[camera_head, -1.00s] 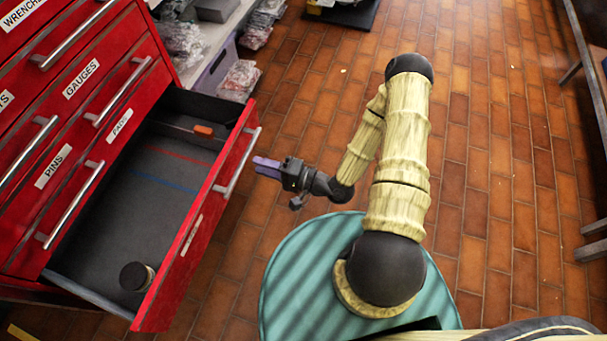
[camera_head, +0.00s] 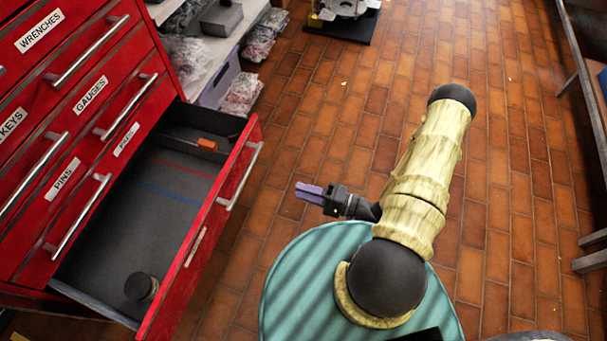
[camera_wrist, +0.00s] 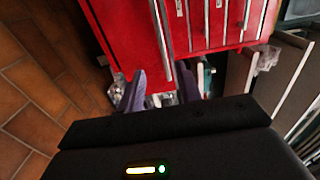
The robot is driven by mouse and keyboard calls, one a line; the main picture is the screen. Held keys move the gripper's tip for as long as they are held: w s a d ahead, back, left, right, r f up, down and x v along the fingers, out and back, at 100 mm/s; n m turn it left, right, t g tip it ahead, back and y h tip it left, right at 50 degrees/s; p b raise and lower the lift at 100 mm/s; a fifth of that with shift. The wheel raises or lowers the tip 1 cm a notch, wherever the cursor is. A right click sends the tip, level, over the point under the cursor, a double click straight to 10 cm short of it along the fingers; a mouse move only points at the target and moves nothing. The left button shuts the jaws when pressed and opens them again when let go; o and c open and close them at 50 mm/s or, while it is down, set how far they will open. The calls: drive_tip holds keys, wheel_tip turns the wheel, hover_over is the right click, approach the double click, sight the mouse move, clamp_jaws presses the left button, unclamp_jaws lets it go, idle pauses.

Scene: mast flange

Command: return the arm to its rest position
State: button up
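My gripper (camera_head: 298,191), with purple fingers, is in mid-air above the brick floor, right of the open drawer and apart from it. In the wrist view my gripper (camera_wrist: 161,84) shows its two fingers spread with nothing held between them. My arm rises from the teal base top and is bent, with its elbow high and toward the right.
A red cabinet (camera_head: 96,62) stands at left with one drawer (camera_head: 150,215) pulled out. A dark round object (camera_head: 140,287) and an orange piece (camera_head: 207,144) lie inside. A shelf with bagged parts (camera_head: 241,93) is behind. The floor right of my arm is clear.

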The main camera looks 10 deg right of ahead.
drive_tip(key=w+d+f+n+g+h, duration=0.1)
drive_tip(key=w+d+n+g+h, duration=0.35)
drive_tip(key=w+h, duration=0.2)
drive_tip(key=w+d+r+n+h+p, duration=0.1)
drive_tip(key=w+d+r+n+h, duration=0.1)
drive_tip(key=d+r+h, duration=0.6)
drive_tip(key=s+a+r+g, duration=0.1)
drive_tip(key=s+a+r, duration=0.3)
drive_tip(key=r, duration=0.4)
drive_tip(key=s+a+r+g, duration=0.1)
drive_tip(key=s+a+r, duration=0.2)
drive_tip(key=s+r, duration=0.35)
wheel_tip(320, 180, up, 39)
drive_tip(key=w+p, duration=0.2)
drive_tip(key=p, duration=3.6)
drive_tip(key=shift+r+h+p, duration=0.15)
drive_tip(key=shift+h+p, duration=0.2)
drive_tip(key=shift+h, duration=0.1)
